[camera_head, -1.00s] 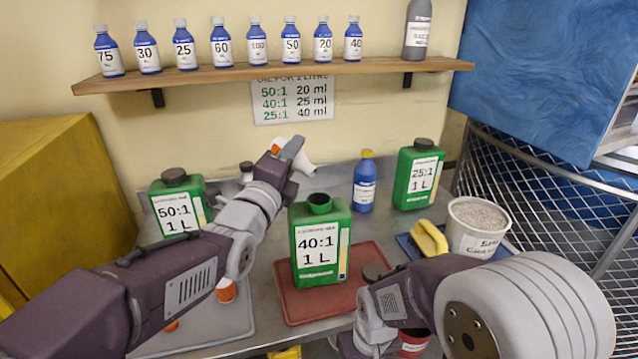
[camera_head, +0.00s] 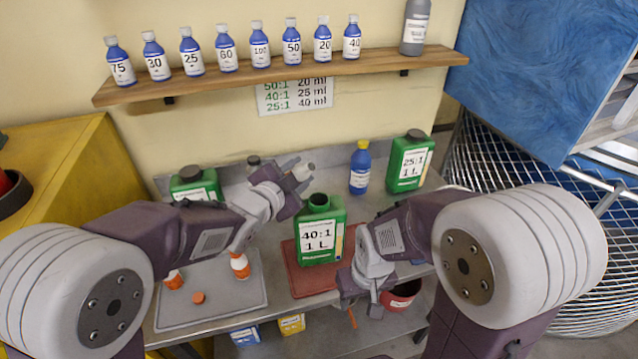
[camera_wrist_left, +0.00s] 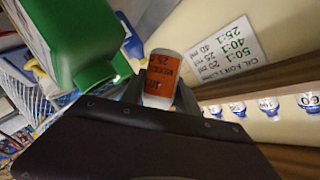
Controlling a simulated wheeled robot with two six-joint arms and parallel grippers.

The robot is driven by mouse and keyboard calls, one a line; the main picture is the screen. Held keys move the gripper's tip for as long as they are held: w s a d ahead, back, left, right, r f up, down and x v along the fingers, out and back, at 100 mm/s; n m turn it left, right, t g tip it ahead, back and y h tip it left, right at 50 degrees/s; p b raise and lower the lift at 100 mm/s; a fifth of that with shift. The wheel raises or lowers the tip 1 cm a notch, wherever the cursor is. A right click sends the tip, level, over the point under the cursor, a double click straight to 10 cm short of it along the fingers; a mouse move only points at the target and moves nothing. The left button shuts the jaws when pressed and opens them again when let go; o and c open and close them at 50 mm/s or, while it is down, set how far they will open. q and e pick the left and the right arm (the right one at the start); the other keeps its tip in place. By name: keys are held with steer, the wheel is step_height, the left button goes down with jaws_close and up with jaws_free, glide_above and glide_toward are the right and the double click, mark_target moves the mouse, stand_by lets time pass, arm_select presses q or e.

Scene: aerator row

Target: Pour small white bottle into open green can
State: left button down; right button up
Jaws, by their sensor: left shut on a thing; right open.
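The open green can (camera_head: 320,232), labelled 40:1 1 L, stands upright on a red mat (camera_head: 303,280), its dark mouth facing up. My left gripper (camera_head: 292,180) is shut on the small white bottle (camera_head: 304,172), just above and left of the can's mouth. In the left wrist view the small white bottle (camera_wrist_left: 162,80) shows an orange label between the fingers, close to the green can (camera_wrist_left: 78,38). The bottle is tilted; its mouth and any stream cannot be made out. My right gripper (camera_head: 360,292) is open and low, right of the mat near the counter's front edge.
Green can 50:1 (camera_head: 195,184) stands behind my left arm; green can 25:1 (camera_head: 410,162) and a blue bottle (camera_head: 360,168) stand behind right. A grey tray (camera_head: 220,305) holds orange-and-white bottles (camera_head: 239,265) and an orange cap (camera_head: 198,297). A shelf (camera_head: 280,77) holds several blue bottles.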

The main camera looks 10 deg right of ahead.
arm_select(q)
steer(key=n+p, duration=0.1)
steer(key=p, duration=0.2)
steer(key=r+n+g+p, duration=0.1)
steer(key=p, duration=0.2)
steer(key=n+g+p, duration=0.1)
steer(key=p, duration=0.3)
steer(key=shift+w+a+r+h, duration=0.35)
steer(key=shift+w+h, duration=0.05)
steer(key=n+p, duration=0.1)
steer(key=p, duration=0.1)
steer(key=f+n+g+p, duration=0.1)
steer(key=p, duration=0.2)
steer(key=shift+w+a+h, duration=0.25)
steer(key=shift+w+h, duration=0.05)
steer(key=shift+w, duration=0.1)
steer(key=shift+f+n+g+p, duration=0.2)
steer(key=shift+n+g+p, duration=0.1)
steer(key=shift+n+p, duration=0.2)
steer(key=shift+f, duration=0.1)
